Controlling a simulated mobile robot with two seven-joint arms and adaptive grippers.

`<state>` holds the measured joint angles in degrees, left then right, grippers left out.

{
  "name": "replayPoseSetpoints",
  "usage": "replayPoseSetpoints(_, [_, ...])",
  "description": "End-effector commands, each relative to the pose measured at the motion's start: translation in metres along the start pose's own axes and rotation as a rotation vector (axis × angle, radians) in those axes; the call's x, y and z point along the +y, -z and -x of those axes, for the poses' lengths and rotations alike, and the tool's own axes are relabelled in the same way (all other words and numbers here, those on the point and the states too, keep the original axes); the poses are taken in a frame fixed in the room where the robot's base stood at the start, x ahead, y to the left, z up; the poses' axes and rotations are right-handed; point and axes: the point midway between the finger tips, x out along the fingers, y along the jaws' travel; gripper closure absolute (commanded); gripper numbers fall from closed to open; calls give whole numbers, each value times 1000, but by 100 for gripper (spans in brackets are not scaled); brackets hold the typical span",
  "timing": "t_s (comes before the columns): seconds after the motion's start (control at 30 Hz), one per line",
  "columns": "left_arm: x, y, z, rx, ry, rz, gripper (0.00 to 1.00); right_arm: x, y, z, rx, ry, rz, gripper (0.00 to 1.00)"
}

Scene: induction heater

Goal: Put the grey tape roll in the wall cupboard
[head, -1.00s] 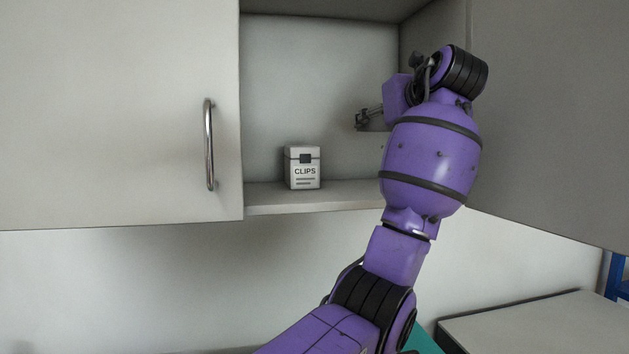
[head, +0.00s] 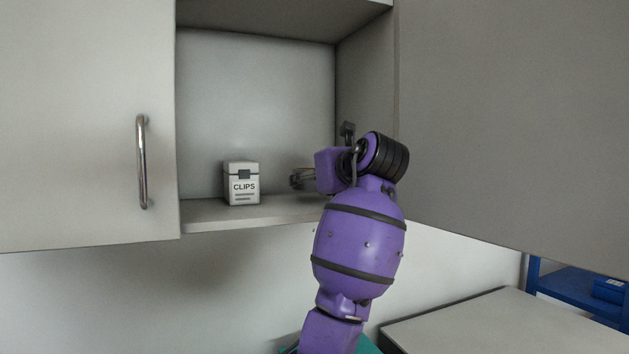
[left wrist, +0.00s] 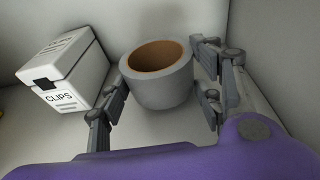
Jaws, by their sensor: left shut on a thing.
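The grey tape roll (left wrist: 158,92) shows in the left wrist view, with its brown cardboard core facing up. My left gripper (head: 302,178) is shut on it, one finger on each side. The roll is inside the open wall cupboard (head: 260,216), low over the shelf and right of the clips box. I cannot tell whether the roll touches the shelf. In the head view the roll is mostly hidden behind my gripper and wrist. My right gripper is in neither view.
A white clips box (head: 241,186) stands on the cupboard shelf left of my gripper; it also shows in the left wrist view (left wrist: 66,72). A closed door with a metal handle (head: 142,162) is at left. An open door (head: 500,130) fills the right.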

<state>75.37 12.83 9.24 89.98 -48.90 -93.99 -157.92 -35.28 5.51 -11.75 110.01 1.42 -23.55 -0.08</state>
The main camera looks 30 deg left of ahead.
Motion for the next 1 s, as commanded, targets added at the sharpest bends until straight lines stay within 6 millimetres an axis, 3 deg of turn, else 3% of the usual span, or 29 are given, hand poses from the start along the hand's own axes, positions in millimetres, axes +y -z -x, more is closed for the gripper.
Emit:
replayPoseSetpoints(0.5, [0, 12, -2, 0, 0, -1, 68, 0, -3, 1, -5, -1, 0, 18])
replayPoseSetpoints(0.53, [0, 12, -3, 2, 0, -2, 36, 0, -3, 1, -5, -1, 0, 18])
replayPoseSetpoints(0.63, [0, 13, -3, 3, 0, -3, 23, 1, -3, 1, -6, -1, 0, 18])
replayPoseSetpoints(1.0, [-1, 13, -3, 4, 1, -4, 21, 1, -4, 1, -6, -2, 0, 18])
